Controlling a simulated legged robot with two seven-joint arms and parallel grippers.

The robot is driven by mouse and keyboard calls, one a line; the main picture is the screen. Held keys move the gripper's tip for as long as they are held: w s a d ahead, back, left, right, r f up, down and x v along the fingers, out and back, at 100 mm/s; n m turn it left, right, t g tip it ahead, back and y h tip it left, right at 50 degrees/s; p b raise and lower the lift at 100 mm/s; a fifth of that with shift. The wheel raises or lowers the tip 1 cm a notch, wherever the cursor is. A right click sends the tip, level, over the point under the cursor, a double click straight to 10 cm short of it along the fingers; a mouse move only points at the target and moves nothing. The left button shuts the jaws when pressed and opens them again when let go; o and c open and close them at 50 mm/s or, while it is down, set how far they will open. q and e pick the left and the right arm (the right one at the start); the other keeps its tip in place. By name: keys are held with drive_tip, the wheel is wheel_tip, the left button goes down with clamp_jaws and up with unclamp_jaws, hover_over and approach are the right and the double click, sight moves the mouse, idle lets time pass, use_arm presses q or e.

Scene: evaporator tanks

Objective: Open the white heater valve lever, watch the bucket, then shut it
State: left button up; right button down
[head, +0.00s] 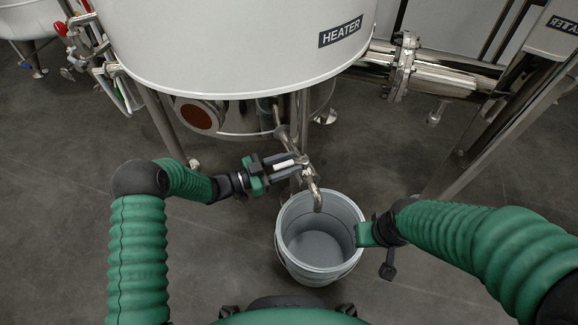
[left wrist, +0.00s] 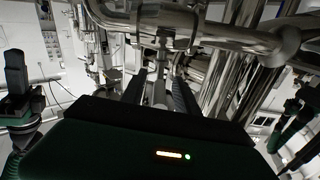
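The white valve lever (head: 284,164) is at the pipe under the white heater tank (head: 230,40). My left gripper (head: 287,163) is at the lever with its fingers along either side. In the left wrist view the lever (left wrist: 160,88) lies between the two spread dark fingers (left wrist: 160,95), with a gap seeming to show on each side. The bent metal spout (head: 318,198) points down over the grey bucket (head: 288,255). No stream shows, and the bucket's bottom looks plain pale grey. My right gripper (head: 368,235) is at the bucket's right rim; its fingers are not clear.
Metal tank legs (head: 160,125) stand left of the valve. A large flanged pipe (head: 435,78) runs right from the tank. A red-handled fitting (head: 60,29) is at the far left. The floor around the bucket is clear.

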use_arm(q)
drive_tip(key=shift+c, duration=0.5)
clamp_jaws()
idle(0.9)
